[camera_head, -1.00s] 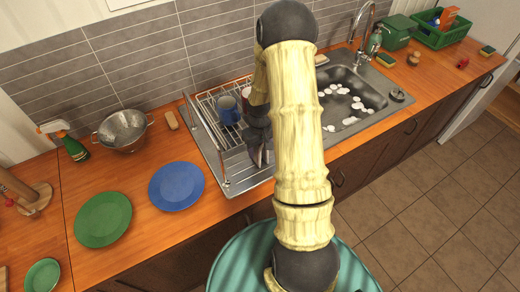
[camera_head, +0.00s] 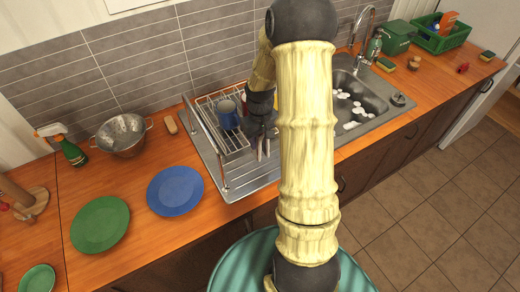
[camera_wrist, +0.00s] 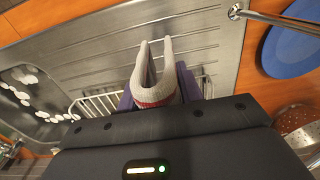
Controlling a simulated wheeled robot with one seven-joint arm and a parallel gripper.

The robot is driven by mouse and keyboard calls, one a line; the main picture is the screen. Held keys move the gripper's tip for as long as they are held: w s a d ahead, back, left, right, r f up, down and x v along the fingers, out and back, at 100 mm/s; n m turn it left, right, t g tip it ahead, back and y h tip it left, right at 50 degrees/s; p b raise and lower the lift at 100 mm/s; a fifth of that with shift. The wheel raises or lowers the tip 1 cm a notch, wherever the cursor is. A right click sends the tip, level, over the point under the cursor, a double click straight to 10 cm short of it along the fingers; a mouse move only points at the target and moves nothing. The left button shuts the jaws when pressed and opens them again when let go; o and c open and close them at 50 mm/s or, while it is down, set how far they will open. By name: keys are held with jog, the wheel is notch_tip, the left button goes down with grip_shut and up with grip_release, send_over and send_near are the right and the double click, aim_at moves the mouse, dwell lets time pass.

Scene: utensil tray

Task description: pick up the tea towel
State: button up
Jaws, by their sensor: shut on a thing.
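In the wrist view my gripper (camera_wrist: 156,92) is shut, with purple fingers on both sides of a pale grey cloth with a red band, which looks like the tea towel (camera_wrist: 168,62). The cloth is bunched into two narrow prongs that point away from the gripper over the steel drainboard. In the head view my gripper (camera_head: 262,138) is above the drainboard, just right of the dish rack, and the cloth shows only as small pale tips below it. My arm hides part of this area.
The dish rack (camera_head: 222,148) with a blue mug (camera_head: 228,115) stands close to the left of my gripper. The sink (camera_head: 366,85) with white foam lies to the right. A blue plate (camera_head: 175,190), a green plate (camera_head: 100,224) and a colander (camera_head: 122,139) stand on the left counter.

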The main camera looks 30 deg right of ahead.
jog(key=shift+r, duration=1.75)
jog(key=shift+f, duration=0.1)
